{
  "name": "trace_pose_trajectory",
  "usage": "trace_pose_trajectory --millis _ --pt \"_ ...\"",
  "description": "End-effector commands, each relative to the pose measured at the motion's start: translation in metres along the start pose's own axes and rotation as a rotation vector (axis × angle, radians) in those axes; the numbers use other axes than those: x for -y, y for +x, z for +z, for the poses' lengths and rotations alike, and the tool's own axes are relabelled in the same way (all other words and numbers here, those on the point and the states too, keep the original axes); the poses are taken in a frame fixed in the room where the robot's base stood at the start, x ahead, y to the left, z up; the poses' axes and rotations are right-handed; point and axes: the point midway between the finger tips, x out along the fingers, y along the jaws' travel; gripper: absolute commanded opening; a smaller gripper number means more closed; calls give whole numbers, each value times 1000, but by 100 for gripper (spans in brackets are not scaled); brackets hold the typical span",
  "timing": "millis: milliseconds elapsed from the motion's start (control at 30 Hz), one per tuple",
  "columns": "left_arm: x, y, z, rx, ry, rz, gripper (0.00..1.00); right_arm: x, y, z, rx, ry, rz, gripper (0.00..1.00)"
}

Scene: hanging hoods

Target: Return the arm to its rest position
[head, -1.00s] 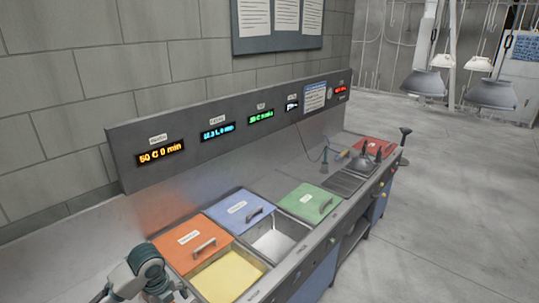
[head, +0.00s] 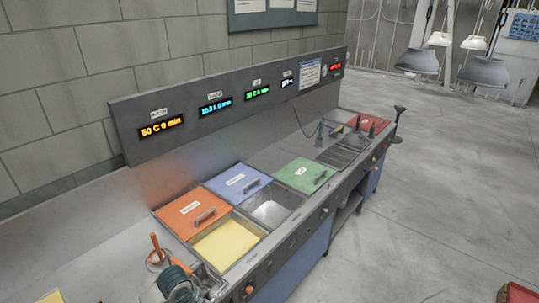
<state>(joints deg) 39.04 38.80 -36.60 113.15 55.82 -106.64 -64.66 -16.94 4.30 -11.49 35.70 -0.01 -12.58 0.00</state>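Neither gripper can be made out in the head view. At the bottom left, a dark teal ribbed piece (head: 178,283) stands beside a grey metal rack-like item (head: 209,279); I cannot tell whether the ribbed piece belongs to my arm. An orange tool with a ring (head: 156,256) is just behind them on the steel counter (head: 90,258). No arm is seen reaching over the basins.
The counter carries an orange lid (head: 180,218), a yellow-filled basin (head: 228,244), a blue lid (head: 227,181), an open metal basin (head: 271,212) and a green lid (head: 297,171). A display panel (head: 230,127) rises behind. Hanging hoods (head: 484,72) are at the upper right.

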Motion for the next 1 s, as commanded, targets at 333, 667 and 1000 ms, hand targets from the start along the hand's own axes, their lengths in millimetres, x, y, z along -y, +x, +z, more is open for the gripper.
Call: trace_pose_trajectory --millis 333,667,1000 --pt "-76 92 -93 -156 -699 -118 100 -3 0 11 16 -1 3 40" --pt "-164 114 -98 -133 -1383 -167 100 -4 0 6 9 -1 4 40" --pt "-234 127 -81 -15 -1780 -206 100 -4 1 5 7 -1 5 40"
